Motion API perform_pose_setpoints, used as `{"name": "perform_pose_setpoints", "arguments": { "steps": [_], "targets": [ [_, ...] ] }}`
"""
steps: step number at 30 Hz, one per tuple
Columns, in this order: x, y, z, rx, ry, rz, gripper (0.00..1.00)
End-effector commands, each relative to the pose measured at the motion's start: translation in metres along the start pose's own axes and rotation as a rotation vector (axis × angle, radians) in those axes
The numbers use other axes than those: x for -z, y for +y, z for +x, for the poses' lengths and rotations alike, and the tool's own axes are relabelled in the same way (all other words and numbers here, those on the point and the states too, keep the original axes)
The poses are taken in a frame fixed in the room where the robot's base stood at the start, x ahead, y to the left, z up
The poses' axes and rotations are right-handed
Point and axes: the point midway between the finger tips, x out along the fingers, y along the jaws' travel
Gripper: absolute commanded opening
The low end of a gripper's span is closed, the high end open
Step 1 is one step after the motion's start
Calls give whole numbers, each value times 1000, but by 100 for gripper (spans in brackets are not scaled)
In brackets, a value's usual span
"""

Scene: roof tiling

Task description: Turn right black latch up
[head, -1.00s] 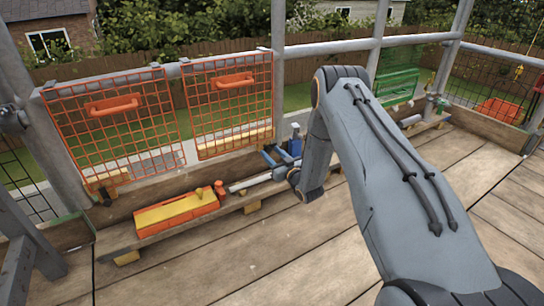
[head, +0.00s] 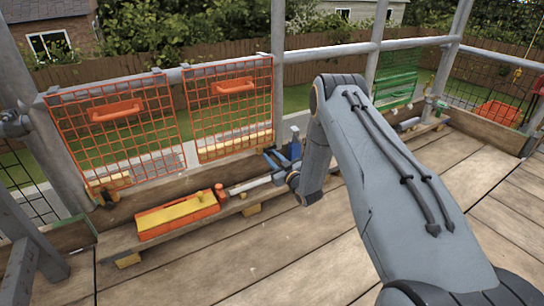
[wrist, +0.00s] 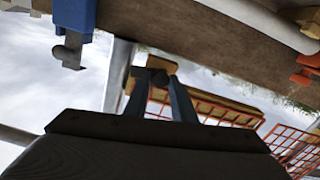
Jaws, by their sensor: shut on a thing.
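The black latch (wrist: 158,77) is a small dark piece by a yellow block, at the lower corner of the right orange mesh panel (head: 229,105). My gripper (wrist: 157,82) has both fingers closed about it in the wrist view. The fingers hide part of the latch, and I cannot tell its angle. In the head view my gripper (head: 268,156) reaches from the end of my arm to the panel's lower right corner; the latch is too small to make out there.
A blue clamp (wrist: 74,14) with a grey hook is beside my gripper. A white pipe (head: 250,184) and an orange-and-yellow box (head: 176,214) lie on the low plank. The left mesh panel (head: 115,130) hangs farther left. The deck in front is clear.

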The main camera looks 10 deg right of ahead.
Motion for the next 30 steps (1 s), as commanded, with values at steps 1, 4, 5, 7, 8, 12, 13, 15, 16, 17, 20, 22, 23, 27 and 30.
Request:
{"name": "perform_pose_setpoints", "arguments": {
  "steps": [1, 4, 5, 7, 8, 12, 13, 15, 16, 17, 20, 22, 23, 27, 30],
  "targets": [
    [2, 0, -1, 0, -2, -37, 1],
    [2, 0, -1, 0, -2, -128, 1],
    [1, 0, -1, 1, -2, -156, 1],
    [2, 0, -1, 1, -2, -223, 1],
    [2, 0, -1, 1, -2, -252, 1],
    [1, 0, -1, 1, -2, -385, 1],
    [2, 0, -1, 1, -1, -414, 1],
    [1, 0, -1, 1, -2, -480, 1],
    [1, -1, -2, 1, -2, -509, 1],
    [1, 0, -1, 1, -2, -537, 1],
    [1, 0, -1, 1, -1, -633, 1],
    [1, 0, -1, 1, -1, -699, 1],
    [1, 0, -1, 1, -1, -728, 1],
    [1, 0, -1, 1, -1, -860, 1],
    [0, 0, -1, 2, -2, -954, 1]
  ]
}}
